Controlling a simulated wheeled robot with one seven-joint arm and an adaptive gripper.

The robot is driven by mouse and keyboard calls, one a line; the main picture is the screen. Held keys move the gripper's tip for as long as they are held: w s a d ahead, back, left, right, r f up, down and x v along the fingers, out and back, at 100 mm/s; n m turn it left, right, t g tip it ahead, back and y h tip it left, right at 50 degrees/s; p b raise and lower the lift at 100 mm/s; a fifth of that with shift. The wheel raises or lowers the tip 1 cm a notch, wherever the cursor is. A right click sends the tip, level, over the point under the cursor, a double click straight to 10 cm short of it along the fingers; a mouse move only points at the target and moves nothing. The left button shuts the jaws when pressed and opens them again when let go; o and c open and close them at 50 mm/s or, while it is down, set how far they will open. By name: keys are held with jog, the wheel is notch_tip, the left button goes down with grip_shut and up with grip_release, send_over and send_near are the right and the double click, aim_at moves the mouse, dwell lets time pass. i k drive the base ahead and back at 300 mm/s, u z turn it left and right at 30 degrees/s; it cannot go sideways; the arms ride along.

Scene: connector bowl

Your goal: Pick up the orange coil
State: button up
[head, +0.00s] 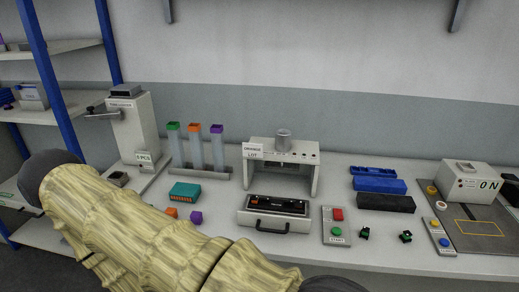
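A small orange block (172,212), which looks like the orange coil, lies on the white workbench (255,240) at left of centre. My arm, with a pale yellow ribbed covering, crosses the lower left in front of it and comes close to its lower side in the picture. A small purple block (196,217) lies just to its right. A teal box (184,192) with an orange front edge sits just behind it. My gripper is not in view, so I cannot see whether it holds anything.
Three clear tubes with green, orange (194,127) and purple tops stand in a grey rack (200,172) behind. A white press (283,160) with a drawer (274,212) is at centre. A lever-handled dispenser (133,128) stands left. Buttons (336,227) and blue blocks lie right.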

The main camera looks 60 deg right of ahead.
aim_at(298, 204)
jog(key=u, duration=0.05)
jog(key=i, duration=1.75)
jog(key=z, duration=2.05)
